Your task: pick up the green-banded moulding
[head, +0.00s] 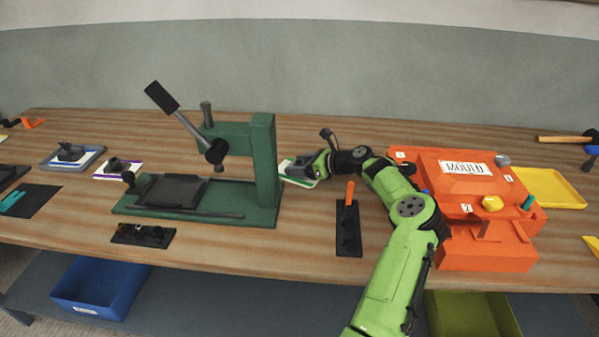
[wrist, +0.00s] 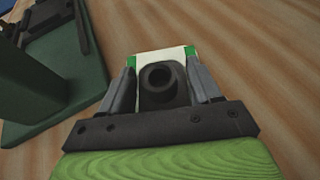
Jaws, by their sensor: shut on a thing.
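The green-banded moulding shows in the wrist view as a dark piece with a round hollow boss (wrist: 160,84), over a white sheet with green corners (wrist: 150,58). In the head view the white and green sheet (head: 297,178) lies on the bench just right of the green press, partly hidden by my gripper. My gripper (wrist: 163,78) has a finger on each side of the dark boss and is shut on it. In the head view my gripper (head: 308,169) is low over the sheet. I cannot tell whether the moulding is clear of the bench.
The green press (head: 264,165) with its lever stands close on the left. A dark tray with an orange-handled tool (head: 348,235) lies in front. The orange mould (head: 480,255) is at right. A purple-banded piece (head: 118,169) and a blue-grey tray (head: 88,160) are farther left.

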